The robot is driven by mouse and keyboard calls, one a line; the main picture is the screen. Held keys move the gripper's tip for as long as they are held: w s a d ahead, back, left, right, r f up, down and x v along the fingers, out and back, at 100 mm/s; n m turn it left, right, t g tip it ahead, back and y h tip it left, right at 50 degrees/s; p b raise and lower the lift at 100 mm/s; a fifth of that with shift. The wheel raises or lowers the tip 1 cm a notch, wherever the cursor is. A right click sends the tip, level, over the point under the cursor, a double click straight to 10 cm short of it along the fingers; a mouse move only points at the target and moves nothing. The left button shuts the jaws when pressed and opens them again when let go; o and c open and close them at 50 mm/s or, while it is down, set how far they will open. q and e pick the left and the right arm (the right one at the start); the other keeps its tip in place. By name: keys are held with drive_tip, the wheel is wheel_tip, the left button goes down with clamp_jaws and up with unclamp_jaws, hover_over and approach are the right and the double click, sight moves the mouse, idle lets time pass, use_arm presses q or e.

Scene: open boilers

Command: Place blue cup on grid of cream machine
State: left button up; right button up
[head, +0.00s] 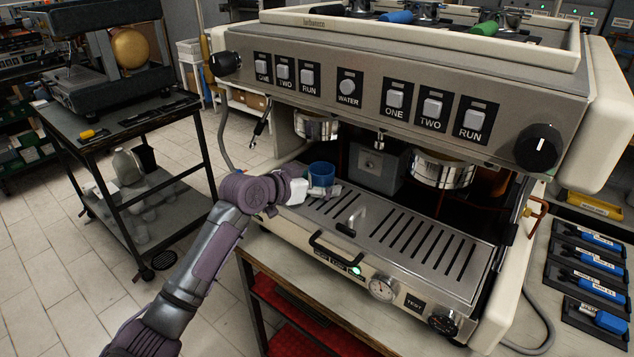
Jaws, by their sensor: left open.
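The cream machine (420,90) stands on a bench in the head view, with its slotted metal grid (400,245) under the group heads. The blue cup (321,172) is upright at the grid's left end, near and below the left group head. My left gripper (325,190) is open right at the cup, coming in from the left. Its fingers partly cover the cup's lower part and base, so I cannot tell whether the cup rests on the grid or whether a finger touches it. My right gripper is not in view.
The middle and right of the grid are clear. A dark cart (120,130) stands at left. Trays with blue-handled tools (595,265) lie at right.

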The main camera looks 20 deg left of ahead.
use_arm(q)
drive_tip(key=b+v, duration=0.2)
drive_tip(key=v, duration=1)
drive_tip(key=shift+b, duration=0.4)
drive_tip(key=shift+r, duration=0.1)
